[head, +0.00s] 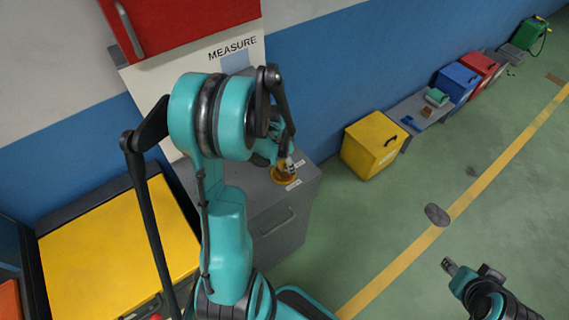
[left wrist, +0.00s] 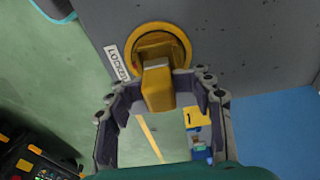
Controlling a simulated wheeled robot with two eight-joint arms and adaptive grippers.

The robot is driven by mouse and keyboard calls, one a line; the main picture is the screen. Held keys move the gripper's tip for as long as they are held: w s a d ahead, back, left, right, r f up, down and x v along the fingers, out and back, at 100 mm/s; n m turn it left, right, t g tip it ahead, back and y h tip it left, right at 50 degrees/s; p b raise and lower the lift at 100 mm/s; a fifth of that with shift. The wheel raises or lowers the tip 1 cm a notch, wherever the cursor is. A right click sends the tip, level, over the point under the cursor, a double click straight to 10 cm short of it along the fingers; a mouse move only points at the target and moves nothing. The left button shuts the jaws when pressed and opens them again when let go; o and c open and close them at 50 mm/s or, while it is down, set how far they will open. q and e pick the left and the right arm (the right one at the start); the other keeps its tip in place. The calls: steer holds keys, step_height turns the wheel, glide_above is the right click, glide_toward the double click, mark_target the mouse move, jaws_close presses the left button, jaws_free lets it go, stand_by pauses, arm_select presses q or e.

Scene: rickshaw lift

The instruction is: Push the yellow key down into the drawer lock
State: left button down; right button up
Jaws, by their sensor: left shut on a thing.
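The yellow key (left wrist: 158,90) is between the fingers of my left gripper (left wrist: 160,84), which is shut on it, in the left wrist view. The key's far end meets the round yellow drawer lock (left wrist: 186,46), at its opening; how deep it sits is hard to tell. In the head view the lock (head: 283,178) is on top of the grey drawer cabinet (head: 265,195), and my left gripper (head: 287,165) is right over it. The key is mostly hidden there. My right gripper (head: 450,267) is at the lower right, away from the cabinet; its fingers are unclear.
A white label (left wrist: 117,62) lies beside the lock. A yellow box (head: 371,145) stands right of the cabinet, with blue (head: 457,82) and red (head: 480,66) boxes farther along the wall. A yellow-topped unit (head: 110,260) is at left. The green floor at right is mostly clear.

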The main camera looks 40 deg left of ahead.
arm_select(q)
steer(key=shift+f+b, duration=0.8)
steer(key=shift+f, duration=0.1)
steer(key=shift+f+b, duration=0.3)
steer(key=shift+b, duration=0.05)
steer(key=shift+f, duration=0.1)
steer(key=shift+s+d+f+b, duration=0.1)
steer(key=shift+f+b, duration=0.15)
steer(key=shift+b, duration=0.25)
stand_by(0.5)
